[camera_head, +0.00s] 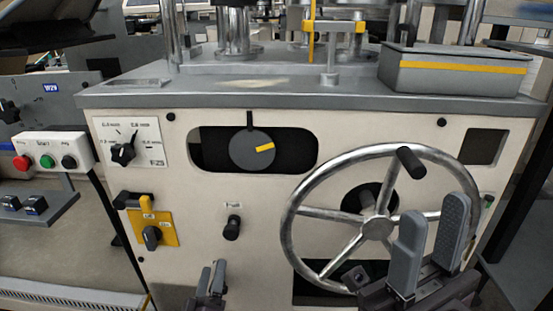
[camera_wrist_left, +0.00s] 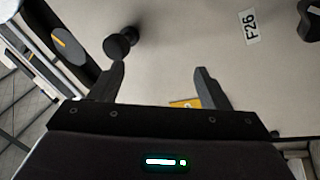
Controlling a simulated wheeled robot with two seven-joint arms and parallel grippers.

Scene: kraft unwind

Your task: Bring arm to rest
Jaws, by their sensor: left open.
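My left gripper (camera_head: 211,272) shows low in the head view, in front of the cream machine panel (camera_head: 190,265). In the left wrist view its two fingers (camera_wrist_left: 160,77) are spread, with nothing between them. A black knob (camera_head: 231,228) on the panel is just above it in the head view and near the left fingertip in the wrist view (camera_wrist_left: 121,43). My right gripper (camera_head: 433,232) is at the lower right, in front of the spoked handwheel (camera_head: 376,228). Its two grey fingers stand apart and hold nothing that I can see. Whether it touches the wheel, I cannot tell.
A yellow switch plate (camera_head: 171,239) and a round dial (camera_head: 252,150) are on the panel. A button box (camera_head: 48,152) stands to the left. A grey bin (camera_head: 455,75) with a yellow stripe sits on the machine top. The floor at lower left is partly clear.

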